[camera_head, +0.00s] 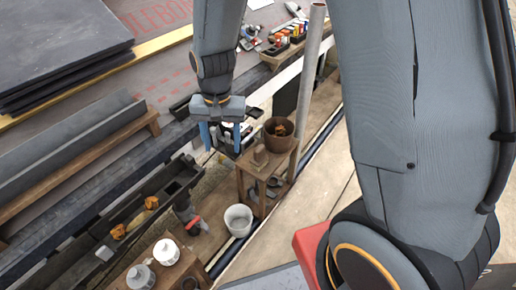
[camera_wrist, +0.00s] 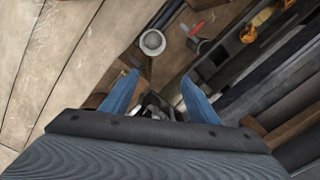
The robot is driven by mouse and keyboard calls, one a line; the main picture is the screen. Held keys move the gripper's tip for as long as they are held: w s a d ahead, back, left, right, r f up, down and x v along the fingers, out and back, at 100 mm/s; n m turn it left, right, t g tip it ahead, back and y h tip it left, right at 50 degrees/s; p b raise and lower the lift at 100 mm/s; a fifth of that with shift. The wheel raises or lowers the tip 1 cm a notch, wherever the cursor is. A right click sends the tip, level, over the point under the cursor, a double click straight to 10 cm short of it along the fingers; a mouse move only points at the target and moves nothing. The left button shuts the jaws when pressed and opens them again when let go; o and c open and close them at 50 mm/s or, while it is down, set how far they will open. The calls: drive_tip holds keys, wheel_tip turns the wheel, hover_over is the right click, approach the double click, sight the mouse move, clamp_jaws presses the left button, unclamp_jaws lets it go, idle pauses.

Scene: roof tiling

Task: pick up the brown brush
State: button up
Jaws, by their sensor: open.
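My gripper (camera_head: 221,140) is open, its two blue fingers pointing down beside a small wooden stand (camera_head: 243,183). Its fingers also show in the wrist view (camera_wrist: 158,84), apart, with dark and pale small items (camera_wrist: 155,108) seen between and behind them. I cannot make out a brown brush for certain. A small brown wooden piece (camera_head: 261,155) with a raised part lies on the stand just right of the fingers; it may be the brush. Nothing is clearly held between the fingers.
A brown pot (camera_head: 280,134) with something orange inside stands on the stand. A pale bucket (camera_head: 238,220) sits below, also in the wrist view (camera_wrist: 152,41). A long dark trough (camera_head: 130,215) with yellow-handled tools is at left. A grey pole (camera_head: 308,75) rises behind the stand.

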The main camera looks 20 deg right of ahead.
sight(260, 148)
drive_tip(key=w+d+f+m+p, duration=0.1)
drive_tip(key=w+d+f+m, duration=0.1)
drive_tip(key=d+f, duration=0.1)
drive_tip(key=w+d+f+m+p, duration=0.1)
drive_tip(key=d+f+m, duration=0.1)
drive_tip(key=d, duration=0.3)
drive_tip(key=w+d+f+m+p, duration=0.1)
drive_tip(key=w+d+f+m, duration=0.1)
drive_tip(key=d+f, duration=0.2)
drive_tip(key=shift+w+d+f+m+p, duration=0.3)
drive_tip(key=shift+d+p, duration=0.05)
drive_tip(key=shift+p, duration=0.05)
drive_tip(key=shift+d+f, duration=0.15)
drive_tip(key=shift+f, duration=0.2)
drive_tip(key=f, duration=0.2)
drive_tip(key=f+b, duration=0.1)
drive_tip(key=f, duration=0.2)
drive_tip(key=f+b, duration=0.1)
drive_tip(key=f, duration=0.1)
drive_tip(key=shift+w+f, duration=0.15)
drive_tip(key=shift+w, duration=0.1)
drive_tip(key=shift+c, duration=0.5)
drive_tip(key=c, duration=1)
